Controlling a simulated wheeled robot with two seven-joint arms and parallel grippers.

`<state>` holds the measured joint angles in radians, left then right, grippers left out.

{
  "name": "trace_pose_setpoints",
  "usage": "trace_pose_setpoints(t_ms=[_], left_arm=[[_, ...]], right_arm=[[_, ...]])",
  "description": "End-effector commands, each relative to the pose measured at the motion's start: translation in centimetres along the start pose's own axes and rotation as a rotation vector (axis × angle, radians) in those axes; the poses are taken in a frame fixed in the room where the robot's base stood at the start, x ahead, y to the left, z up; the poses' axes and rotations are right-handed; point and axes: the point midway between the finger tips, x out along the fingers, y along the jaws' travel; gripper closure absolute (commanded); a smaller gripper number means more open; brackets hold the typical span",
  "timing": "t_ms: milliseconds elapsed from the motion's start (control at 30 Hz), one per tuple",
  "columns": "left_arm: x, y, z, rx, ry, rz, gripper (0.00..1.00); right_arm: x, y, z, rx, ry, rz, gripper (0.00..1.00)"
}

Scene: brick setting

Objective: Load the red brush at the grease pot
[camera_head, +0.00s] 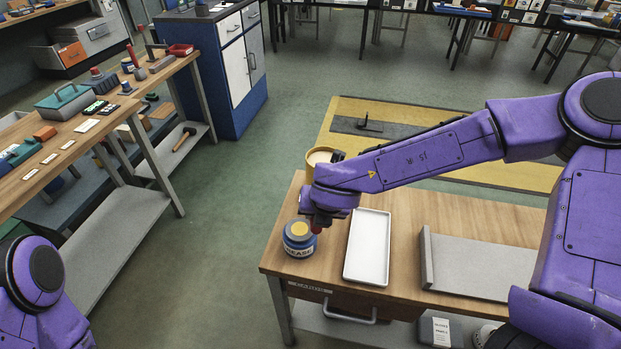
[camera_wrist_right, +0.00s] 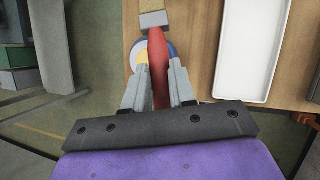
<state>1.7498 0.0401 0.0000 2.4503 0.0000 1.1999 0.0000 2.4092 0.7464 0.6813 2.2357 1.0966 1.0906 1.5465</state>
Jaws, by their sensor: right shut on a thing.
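The blue grease pot (camera_head: 299,239) with yellow grease in its open top stands at the left front corner of the wooden table. It also shows in the right wrist view (camera_wrist_right: 139,54), partly hidden behind the brush and fingers. My right gripper (camera_wrist_right: 160,92) is shut on the red handle of the brush (camera_wrist_right: 160,62). The brush has a grey ferrule and tan bristles pointing away from the gripper. In the head view my right gripper (camera_head: 318,220) is beside and above the pot, and the bristles are hidden. My left gripper is out of view; only part of my left arm shows.
A white tray (camera_head: 368,247) lies just right of the pot. A yellow container (camera_head: 321,160) stands behind the gripper. A grey angled piece (camera_head: 472,263) lies further right on the table. A workbench with tools (camera_head: 75,135) stands at the left across open floor.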

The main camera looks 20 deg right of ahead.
Motion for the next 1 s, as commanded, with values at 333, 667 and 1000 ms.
trace_pose_setpoints(t_ms=[333,667,1000], left_arm=[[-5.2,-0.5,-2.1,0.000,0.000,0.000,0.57],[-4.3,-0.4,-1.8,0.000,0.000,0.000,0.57],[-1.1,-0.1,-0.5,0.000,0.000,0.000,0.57]], right_arm=[[-8.6,4.5,1.0,0.798,0.428,0.145,1.00],[-8.4,5.0,0.5,0.889,0.459,0.183,1.00],[-4.6,4.3,-1.3,0.886,0.459,0.184,1.00]])
